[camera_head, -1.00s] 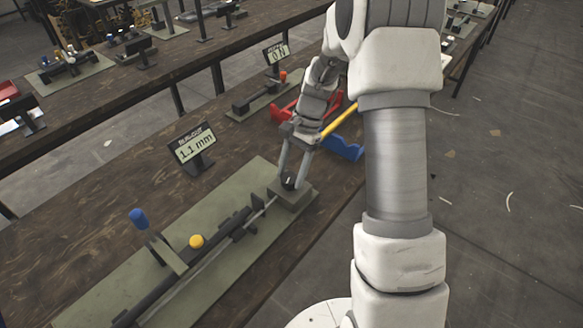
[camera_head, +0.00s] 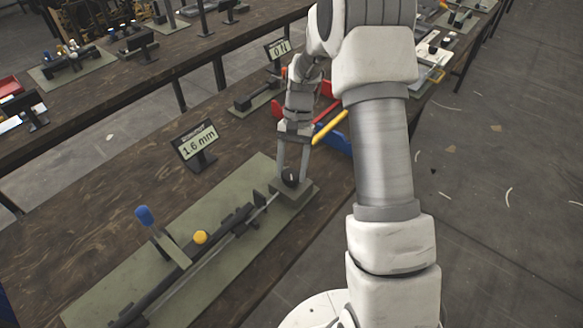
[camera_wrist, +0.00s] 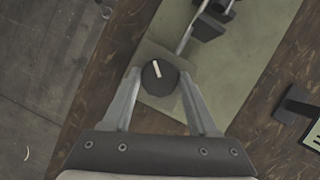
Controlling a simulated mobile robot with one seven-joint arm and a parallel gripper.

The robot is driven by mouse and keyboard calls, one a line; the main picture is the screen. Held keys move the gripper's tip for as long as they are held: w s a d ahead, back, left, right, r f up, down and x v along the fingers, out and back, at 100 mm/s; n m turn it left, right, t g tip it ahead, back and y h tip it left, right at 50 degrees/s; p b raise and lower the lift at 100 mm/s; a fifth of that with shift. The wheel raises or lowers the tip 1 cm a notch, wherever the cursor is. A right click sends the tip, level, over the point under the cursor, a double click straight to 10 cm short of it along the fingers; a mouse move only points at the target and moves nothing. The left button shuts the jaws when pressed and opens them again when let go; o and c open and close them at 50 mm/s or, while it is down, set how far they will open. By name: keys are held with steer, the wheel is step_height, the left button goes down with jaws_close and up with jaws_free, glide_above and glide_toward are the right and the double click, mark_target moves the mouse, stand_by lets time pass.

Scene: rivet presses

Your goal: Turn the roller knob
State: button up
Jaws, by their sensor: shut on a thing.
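The roller knob (camera_wrist: 160,77) is a dark round knob with a white pointer line, on a grey block (camera_head: 306,194) at the right end of the press. In the head view the knob (camera_head: 290,179) sits low between the fingers. My gripper (camera_wrist: 159,80) is shut on the knob, one finger on each side of it. The white line is tilted slightly from the picture's vertical. The runout display (camera_head: 197,142) behind the press reads 1.6 mm.
The press lies on a green mat (camera_head: 120,290), with a blue-tipped lever (camera_head: 144,215) and a yellow knob (camera_head: 200,237). Red and blue bins (camera_head: 338,139) and another display (camera_head: 279,49) stand behind my gripper. Bare wooden bench surrounds the mat.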

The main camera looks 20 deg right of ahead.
steer(key=o, duration=1.4)
steer(key=shift+r, duration=0.15)
steer(key=p+v, duration=0.1)
steer(key=v, duration=1.6)
steer(key=shift+d+r, duration=0.1)
steer(key=shift+d, duration=0.05)
